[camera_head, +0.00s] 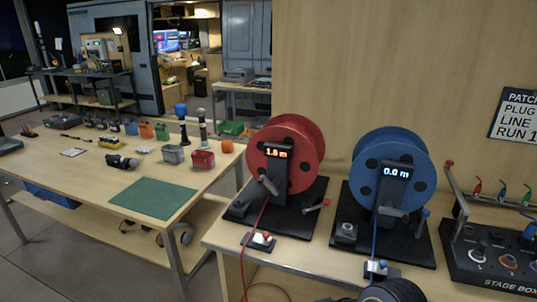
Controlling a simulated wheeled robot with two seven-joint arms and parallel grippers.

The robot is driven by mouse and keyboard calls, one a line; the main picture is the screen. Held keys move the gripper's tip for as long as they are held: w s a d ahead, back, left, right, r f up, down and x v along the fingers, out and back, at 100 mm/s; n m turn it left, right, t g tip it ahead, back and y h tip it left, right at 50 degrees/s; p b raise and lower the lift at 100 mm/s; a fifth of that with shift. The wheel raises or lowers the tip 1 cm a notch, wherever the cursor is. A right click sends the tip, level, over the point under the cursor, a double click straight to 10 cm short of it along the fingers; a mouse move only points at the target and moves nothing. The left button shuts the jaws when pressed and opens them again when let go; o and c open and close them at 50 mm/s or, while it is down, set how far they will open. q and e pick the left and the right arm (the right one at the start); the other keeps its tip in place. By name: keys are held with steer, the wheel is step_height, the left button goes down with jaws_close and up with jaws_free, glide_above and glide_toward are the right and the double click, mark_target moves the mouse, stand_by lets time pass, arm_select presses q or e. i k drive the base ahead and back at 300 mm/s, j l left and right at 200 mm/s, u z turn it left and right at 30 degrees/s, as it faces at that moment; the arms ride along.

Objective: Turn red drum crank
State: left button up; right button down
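The red drum (305,138) stands upright on a black base (292,224) on the right-hand bench. Its dark post carries a display (278,154) that seems to read 1.9 m. A grey handle-like part (268,185) sticks out low on the front of the post; it looks like the crank. A red cable (262,218) runs down from the drum past a small block with a red and white top (261,239).
A blue drum (408,152) with a display reading 0.0 m stands close to the right. Further right is a black stage box (490,258). A table (85,170) with a green mat (153,199) stands left.

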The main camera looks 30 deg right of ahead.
mark_target(272, 186)
steer(key=i+l+z, duration=0.1)
steer(key=z, duration=0.3)
steer(key=i+z, duration=0.1)
steer(key=z, duration=0.3)
steer(key=i+z, duration=0.15)
steer(key=z, duration=0.25)
steer(key=i+z, duration=0.1)
steer(key=z, duration=0.3)
